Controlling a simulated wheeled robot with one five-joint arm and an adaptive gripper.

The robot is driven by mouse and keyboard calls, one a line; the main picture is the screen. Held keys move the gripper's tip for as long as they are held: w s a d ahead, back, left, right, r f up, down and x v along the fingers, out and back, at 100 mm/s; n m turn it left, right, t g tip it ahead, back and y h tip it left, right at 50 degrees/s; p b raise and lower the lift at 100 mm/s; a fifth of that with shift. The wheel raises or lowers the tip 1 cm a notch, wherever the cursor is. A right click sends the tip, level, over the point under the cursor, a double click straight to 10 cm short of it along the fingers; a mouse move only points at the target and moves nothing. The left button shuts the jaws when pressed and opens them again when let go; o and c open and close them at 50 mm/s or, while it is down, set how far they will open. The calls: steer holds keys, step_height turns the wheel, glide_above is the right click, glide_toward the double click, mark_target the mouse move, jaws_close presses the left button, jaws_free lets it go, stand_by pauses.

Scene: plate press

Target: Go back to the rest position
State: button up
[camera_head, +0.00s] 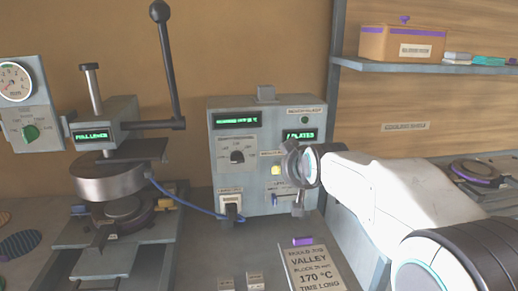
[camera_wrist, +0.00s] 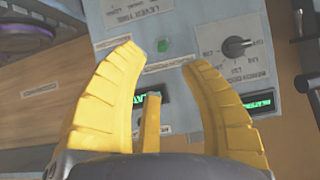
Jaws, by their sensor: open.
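My gripper (camera_wrist: 165,58) shows in the wrist view with its two yellow fingers spread apart and nothing between them. It points at the front of the grey control box (camera_wrist: 205,20), whose green button (camera_wrist: 162,46) and dark knob (camera_wrist: 237,46) show beyond the fingertips. In the head view my white arm reaches in from the right. The gripper end is in front of the right half of the control box (camera_head: 225,165). The fingers are mostly hidden there by the wrist, and I cannot tell whether they touch the box.
A plate press (camera_head: 110,183) with a tall upright lever (camera_head: 168,70) stands left of the box. A blue cable (camera_head: 180,203) runs between them. A shelf (camera_head: 430,67) holding an orange box (camera_head: 403,43) is above my arm. A printed card (camera_head: 312,270) lies in front.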

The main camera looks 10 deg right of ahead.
steer(key=s+f+g, duration=0.8)
steer(key=s+f, duration=0.7)
steer(key=s, duration=0.2)
steer(key=s+r+g+p, duration=0.2)
steer(key=s+p, duration=0.3)
steer(key=s, duration=0.9)
steer(key=s+r+t+p, duration=0.1)
steer(key=s+r+p, duration=0.2)
steer(key=r+p, duration=0.2)
step_height(320, 180, up, 2)
steer(key=shift+r+t, duration=0.15)
steer(key=shift+t, duration=0.15)
